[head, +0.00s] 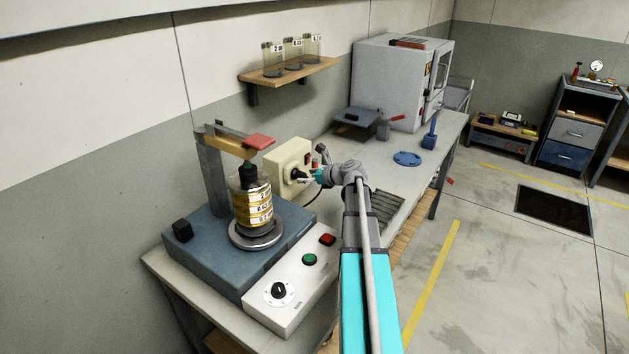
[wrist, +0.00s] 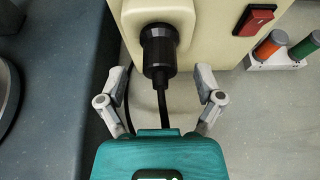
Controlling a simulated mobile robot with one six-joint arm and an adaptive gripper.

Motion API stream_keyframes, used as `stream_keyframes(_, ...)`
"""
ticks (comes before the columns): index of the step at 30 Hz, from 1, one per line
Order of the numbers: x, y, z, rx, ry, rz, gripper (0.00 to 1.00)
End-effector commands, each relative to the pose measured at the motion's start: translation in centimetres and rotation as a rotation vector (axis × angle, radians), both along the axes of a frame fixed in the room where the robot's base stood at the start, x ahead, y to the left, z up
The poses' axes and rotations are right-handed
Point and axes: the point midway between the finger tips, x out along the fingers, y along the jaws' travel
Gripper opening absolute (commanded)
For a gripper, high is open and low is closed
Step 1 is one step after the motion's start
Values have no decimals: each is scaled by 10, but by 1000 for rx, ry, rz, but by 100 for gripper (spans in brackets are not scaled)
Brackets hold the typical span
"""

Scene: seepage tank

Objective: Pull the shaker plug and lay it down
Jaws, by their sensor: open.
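The black shaker plug (wrist: 159,52) sits in the front face of a cream socket box (wrist: 200,14), with its black cord running down toward me. In the head view the plug (head: 297,174) shows in the cream box (head: 282,155) beside the shaker. My gripper (wrist: 160,92) is open in the wrist view, one finger on each side of the plug and cord, apart from both. In the head view my gripper (head: 308,179) is close in front of the plug. The sieve shaker (head: 215,248) carries a stack of brass sieves (head: 252,205).
A red rocker switch (wrist: 254,18) is on the box, right of the plug. A small rack with orange and green cylinders (wrist: 270,48) stands to the right. A grey oven (head: 390,80) stands behind.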

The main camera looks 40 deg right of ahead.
Motion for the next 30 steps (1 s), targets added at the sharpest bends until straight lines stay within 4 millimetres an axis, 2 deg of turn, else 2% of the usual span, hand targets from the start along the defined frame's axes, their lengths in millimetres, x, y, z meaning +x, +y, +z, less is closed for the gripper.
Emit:
stream_keyframes(7, 18, 6, -8, -1, 0, 0, 85)
stream_keyframes(19, 21, 8, -9, -1, 0, 1, 85)
stream_keyframes(20, 21, 8, -9, -1, 0, 1, 81)
stream_keyframes(30, 21, 8, -9, 0, 0, 2, 18)
